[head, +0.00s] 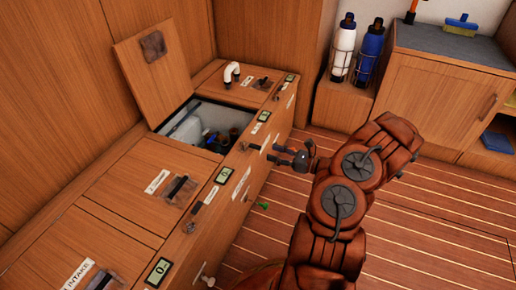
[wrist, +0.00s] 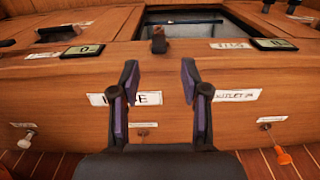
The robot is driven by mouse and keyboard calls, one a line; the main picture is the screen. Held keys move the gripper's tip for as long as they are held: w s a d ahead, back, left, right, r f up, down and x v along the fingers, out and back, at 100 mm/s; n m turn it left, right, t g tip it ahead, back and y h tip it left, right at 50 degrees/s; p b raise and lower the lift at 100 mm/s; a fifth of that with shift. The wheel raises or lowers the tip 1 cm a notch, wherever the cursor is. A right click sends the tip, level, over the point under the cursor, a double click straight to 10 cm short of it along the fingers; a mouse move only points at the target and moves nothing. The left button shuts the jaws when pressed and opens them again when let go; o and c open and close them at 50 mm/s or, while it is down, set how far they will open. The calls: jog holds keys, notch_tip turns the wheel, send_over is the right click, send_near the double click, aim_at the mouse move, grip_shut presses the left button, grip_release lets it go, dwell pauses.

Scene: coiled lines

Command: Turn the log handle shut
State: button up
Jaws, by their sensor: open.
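My gripper (head: 278,154) is open and empty in front of the wooden locker bench. In the wrist view its two dark fingers (wrist: 159,76) stand apart with a gap between them. Another short handle (head: 197,208) is on the same edge further left. No label is clear enough to tell which handle is the log's.
The hatch lid (head: 150,70) stands raised, showing bottles inside the open locker (head: 230,119). A white bent pipe (head: 232,70) rises behind it. A green valve (head: 262,205) sits low on the front; an orange one (wrist: 282,156) shows in the wrist view. The striped floor (head: 430,215) is clear.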

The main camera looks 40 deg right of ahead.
aim_at(258, 147)
jog(key=b+x, duration=0.2)
jog(key=x, duration=0.5)
jog(key=shift+a, duration=0.15)
jog(key=shift+c, duration=0.2)
grip_shut()
